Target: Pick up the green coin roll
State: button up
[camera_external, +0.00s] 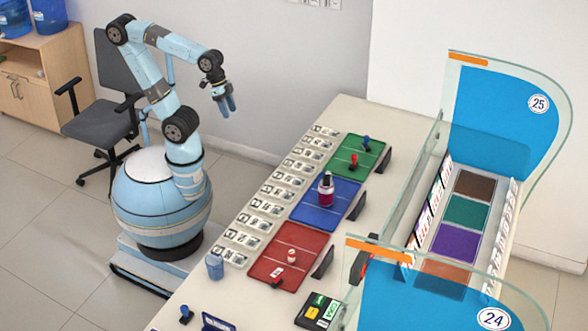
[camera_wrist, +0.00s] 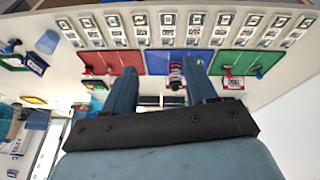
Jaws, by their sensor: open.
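I cannot clearly pick out a green coin roll in either view. My gripper (camera_external: 226,108) is open and empty, raised in the air left of the counter (camera_external: 352,118). In the wrist view its two blue fingers stand apart (camera_wrist: 160,62), with the counter beyond them. On the counter lie a green mat (camera_external: 345,151), a blue mat (camera_external: 312,208) and a red mat (camera_external: 309,240). A dark bottle-like item with a pink part (camera_external: 326,190) stands on the blue mat. A small white-and-red piece (camera_external: 292,256) stands on the red mat.
Red (camera_external: 353,162) and blue (camera_external: 366,144) stamp-like pieces stand on the green mat. Banknote-like cards (camera_external: 281,175) line the counter's near edge. A blue cup (camera_external: 215,266) stands at its front left. Glass panels (camera_external: 420,190) border the far side. A chair (camera_external: 102,120) is behind me.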

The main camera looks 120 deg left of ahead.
jog(key=w+a+f+n+g+h, duration=0.1)
jog(key=w+f+n+h, duration=0.45)
jog(key=w, duration=0.65)
jog(key=w+a+f+n+g+h, duration=0.25)
jog(key=w+f+n, duration=0.35)
jog(key=w+f, duration=0.4)
jog(key=w+a+f+n+t+h, duration=0.3)
jog(key=w+a+f+n+t, duration=0.25)
jog(key=w+a, duration=0.2)
jog(key=w+a+f+n+t+h, duration=0.35)
jog(key=w+a+n+t, duration=0.2)
jog(key=a+n, duration=0.2)
jog(key=shift+m+g+y, duration=0.25)
jog(key=shift+g+y, duration=0.1)
jog(key=shift+y, duration=0.1)
jog(key=shift+w+f, duration=0.2)
jog(key=shift+f, duration=1.7)
jog(key=shift+w+f, duration=0.15)
jog(key=shift+f, duration=1.7)
jog(key=x, duration=0.5)
jog(key=shift+a, duration=0.1)
grip_shut()
jog(key=shift+r, duration=0.1)
